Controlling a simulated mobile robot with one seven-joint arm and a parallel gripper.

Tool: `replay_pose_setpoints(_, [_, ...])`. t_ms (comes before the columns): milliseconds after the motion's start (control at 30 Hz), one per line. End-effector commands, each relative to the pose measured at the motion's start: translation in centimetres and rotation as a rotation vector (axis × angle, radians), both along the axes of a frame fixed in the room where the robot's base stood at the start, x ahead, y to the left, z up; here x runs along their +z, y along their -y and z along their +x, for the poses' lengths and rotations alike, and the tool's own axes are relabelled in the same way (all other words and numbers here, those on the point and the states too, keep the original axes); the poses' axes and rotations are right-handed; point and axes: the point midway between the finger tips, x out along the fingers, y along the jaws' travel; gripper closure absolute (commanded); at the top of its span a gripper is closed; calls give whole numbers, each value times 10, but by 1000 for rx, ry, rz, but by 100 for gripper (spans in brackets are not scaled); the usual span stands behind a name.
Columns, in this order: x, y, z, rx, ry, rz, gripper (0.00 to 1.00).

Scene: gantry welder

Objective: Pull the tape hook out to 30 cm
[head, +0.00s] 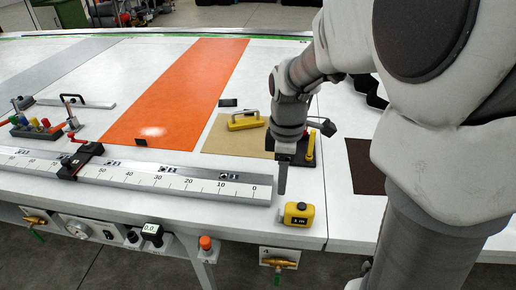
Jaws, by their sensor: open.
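The yellow tape measure (299,213), marked "1 m", sits on the white table near its front edge, just right of the ruler's zero end. Its hook is too small to make out clearly; a small dark bit shows at the tape's left side. The long white ruler (228,187) lies along the front edge, with 0 at its right end and numbers rising to the left. My gripper (283,182) points down above and behind the tape measure, apart from it. One dark finger shows edge-on; the other is hidden. It is open and appears empty.
A black clamp-like slider (80,161) sits across the ruler. A yellow-handled block (244,121) rests on a tan mat (222,139), left of my gripper. An orange sheet (176,92) lies further left. Knobs and valves line the front below the table edge.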

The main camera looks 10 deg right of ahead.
Motion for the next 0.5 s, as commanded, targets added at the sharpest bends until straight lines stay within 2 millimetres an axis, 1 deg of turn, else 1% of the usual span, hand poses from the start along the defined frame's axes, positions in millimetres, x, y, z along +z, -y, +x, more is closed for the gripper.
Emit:
replay_pose_setpoints(33, [-14,0,-1,0,-5,0,43])
replay_pose_setpoints(100, [-30,0,-1,0,-6,-1,43])
replay_pose_setpoints(300, [-74,0,-1,-2,-7,-1,43])
replay_pose_setpoints(500, [-112,0,-2,-1,-4,-1,43])
